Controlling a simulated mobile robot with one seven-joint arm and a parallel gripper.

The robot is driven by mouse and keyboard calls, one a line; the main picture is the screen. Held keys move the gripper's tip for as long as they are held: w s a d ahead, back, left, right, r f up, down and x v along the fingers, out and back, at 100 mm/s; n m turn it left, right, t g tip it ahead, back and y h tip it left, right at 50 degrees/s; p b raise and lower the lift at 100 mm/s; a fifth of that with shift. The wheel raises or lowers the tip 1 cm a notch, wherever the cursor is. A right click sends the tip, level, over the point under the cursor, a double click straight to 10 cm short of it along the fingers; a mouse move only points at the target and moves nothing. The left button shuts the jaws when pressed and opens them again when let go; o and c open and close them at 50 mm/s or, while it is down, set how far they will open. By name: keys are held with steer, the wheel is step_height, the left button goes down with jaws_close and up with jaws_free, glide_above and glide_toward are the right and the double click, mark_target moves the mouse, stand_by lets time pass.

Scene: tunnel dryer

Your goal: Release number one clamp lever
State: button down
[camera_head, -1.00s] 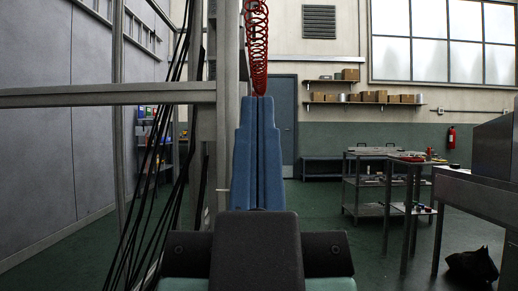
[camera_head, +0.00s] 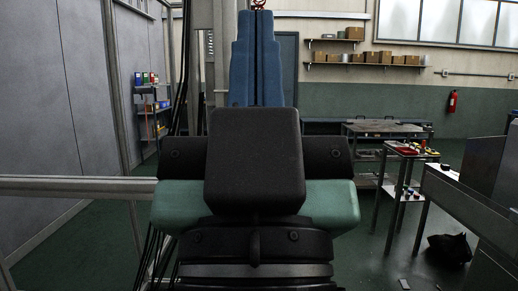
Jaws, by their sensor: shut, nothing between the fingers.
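No clamp lever can be made out in this view, and I see no number one marking. My gripper does not show. A large black and green assembly fills the middle foreground and hides what lies behind it. A tall blue stepped form, split down its middle, rises behind it. I cannot tell whether these are parts of my own body.
A pale metal rail (camera_head: 75,187) crosses the left side. Black cables hang beside a post. At right stand a metal bench (camera_head: 470,205), a small table with coloured items (camera_head: 410,150) and a dark bag on the floor (camera_head: 450,247). Green floor is open between.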

step_height(320, 180, up, 20)
steer(key=p, duration=1.7)
